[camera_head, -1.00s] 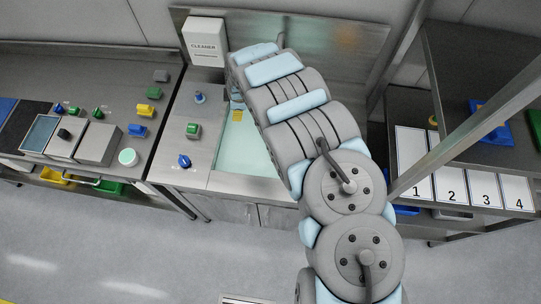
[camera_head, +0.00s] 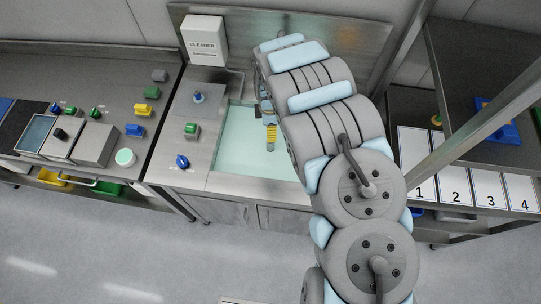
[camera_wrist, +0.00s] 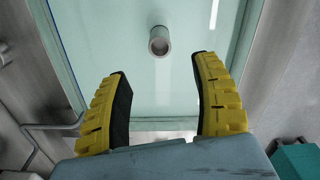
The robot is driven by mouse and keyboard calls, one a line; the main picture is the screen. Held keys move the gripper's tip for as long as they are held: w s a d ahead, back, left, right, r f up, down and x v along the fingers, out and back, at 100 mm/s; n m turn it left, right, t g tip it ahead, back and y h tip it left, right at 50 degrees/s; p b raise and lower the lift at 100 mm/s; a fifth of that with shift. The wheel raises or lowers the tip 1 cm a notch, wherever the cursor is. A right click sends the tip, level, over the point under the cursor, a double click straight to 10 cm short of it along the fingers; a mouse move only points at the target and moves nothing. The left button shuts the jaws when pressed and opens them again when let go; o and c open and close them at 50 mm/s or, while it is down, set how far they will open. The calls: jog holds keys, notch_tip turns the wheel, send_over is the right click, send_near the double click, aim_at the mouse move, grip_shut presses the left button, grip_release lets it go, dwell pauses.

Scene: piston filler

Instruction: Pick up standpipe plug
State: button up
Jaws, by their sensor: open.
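The standpipe plug (camera_wrist: 159,41) is a short grey cylinder with a dark hollow end, in the sink basin (camera_head: 235,150). In the wrist view it sits just beyond my fingertips, roughly centred between them. My gripper (camera_wrist: 161,68) has yellow ribbed fingers with dark inner pads. They are spread apart with nothing between them. In the head view my gripper (camera_head: 270,133) hangs over the basin, partly hidden by my arm. I cannot tell how high my fingertips are above the plug.
A bent metal faucet (camera_wrist: 50,129) lies left of my gripper in the wrist view. The basin walls surround the plug. Blue and green valves (camera_head: 191,130) stand on the counter left of the sink. A white cleaner box (camera_head: 205,40) is at the back. Numbered cards (camera_head: 455,185) are on the right shelf.

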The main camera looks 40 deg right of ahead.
aim_at(271, 145)
notch_tip(271, 145, down, 6)
jog(key=shift+r, duration=0.1)
jog(key=shift+w+f, duration=0.1)
jog(key=shift+f, duration=3.05)
grip_shut()
